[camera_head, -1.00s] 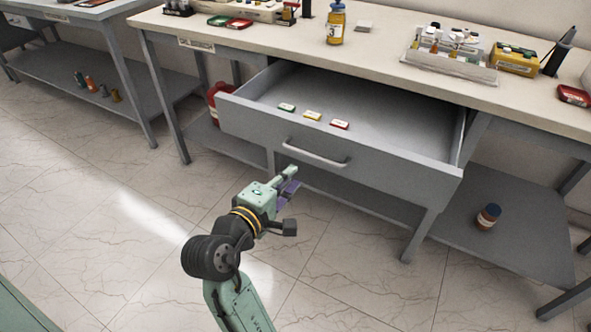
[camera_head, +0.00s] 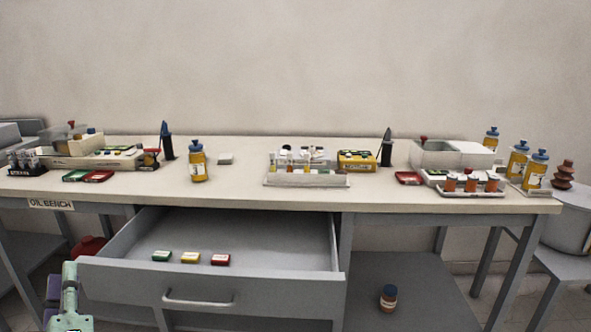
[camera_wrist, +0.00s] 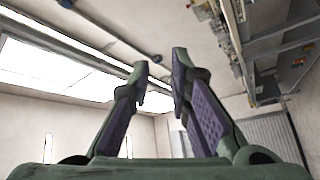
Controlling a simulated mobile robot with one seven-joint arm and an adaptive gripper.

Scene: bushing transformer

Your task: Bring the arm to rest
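My arm shows only at the lower left of the head view, where its end, my gripper (camera_head: 62,285), points upward left of the open drawer's front. In the wrist view my gripper (camera_wrist: 160,78) has its two purple-padded fingers apart with nothing between them. The wrist view looks up toward bright ceiling panels (camera_wrist: 75,68). The rest of my arm is out of view.
An open grey drawer (camera_head: 200,286) juts out under the oil bench (camera_head: 240,192), holding green, yellow and red tags. Bottles, racks and boxes stand on the bench top. A brown bottle (camera_head: 388,298) stands on the lower shelf.

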